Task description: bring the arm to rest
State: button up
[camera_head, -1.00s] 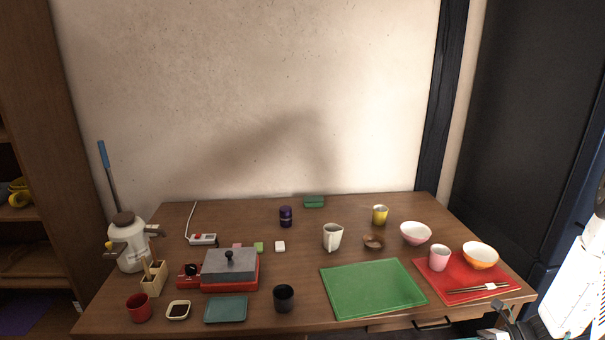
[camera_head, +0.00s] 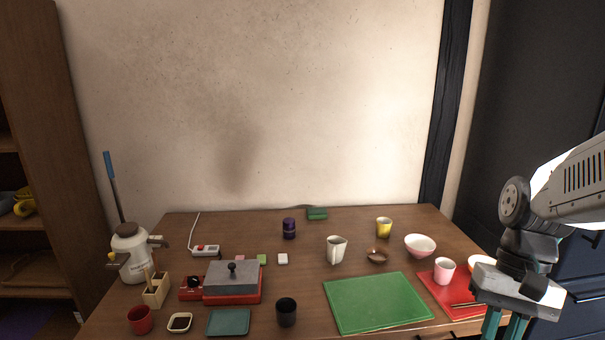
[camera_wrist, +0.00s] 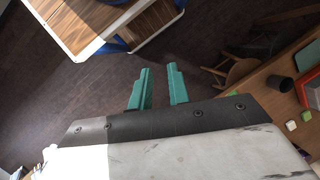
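My gripper (camera_head: 502,325) is at the lower right in the head view, pointing down at the table's right front corner. My arm comes in from the right edge of the head view and bends down at the wrist.
The wooden table (camera_head: 300,275) carries a green mat (camera_head: 377,303), a pink cup (camera_head: 444,271), a white pitcher (camera_head: 336,249), a black cup (camera_head: 286,311) and a grey-lidded red box (camera_head: 232,283). A dark cabinet (camera_head: 530,90) stands at right. The wrist view shows floor and a stool (camera_wrist: 240,70).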

jog(key=s+a+r+n+t+h, duration=0.2)
jog(key=s+a+r+n+t, duration=0.2)
jog(key=r, duration=0.3)
jog(key=shift+s+a+r+t, duration=0.15)
jog(key=shift+s+a+t, duration=0.15)
jog(key=shift+s, duration=0.5)
